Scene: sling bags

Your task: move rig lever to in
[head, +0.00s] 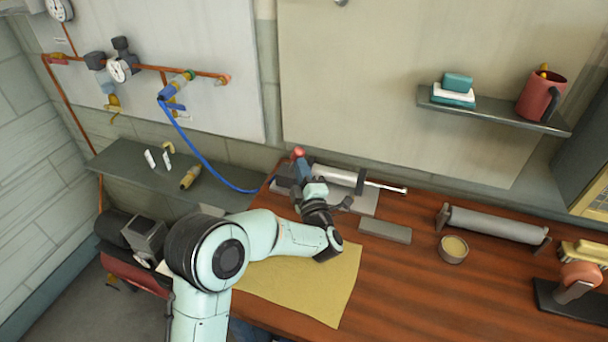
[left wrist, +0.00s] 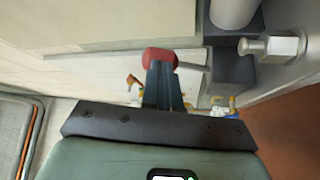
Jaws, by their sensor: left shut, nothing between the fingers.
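The rig (head: 365,200) is a grey plate on the wooden bench with a light cylinder and a thin rod reaching right. Its lever has a red knob (head: 298,153) at the rig's left end. The knob also shows in the left wrist view (left wrist: 160,55), just past my fingertips, with a grey bar beside it. My left gripper (head: 301,168) is shut and empty, with its fingers at the knob. I cannot tell whether they touch it. The gripper hides most of the lever's shaft. My right gripper is not in view.
A grey block (head: 385,231), a small round tin (head: 453,249) and a grey roller (head: 492,224) lie on the bench to the right. A yellow cloth (head: 300,285) lies under my left arm.

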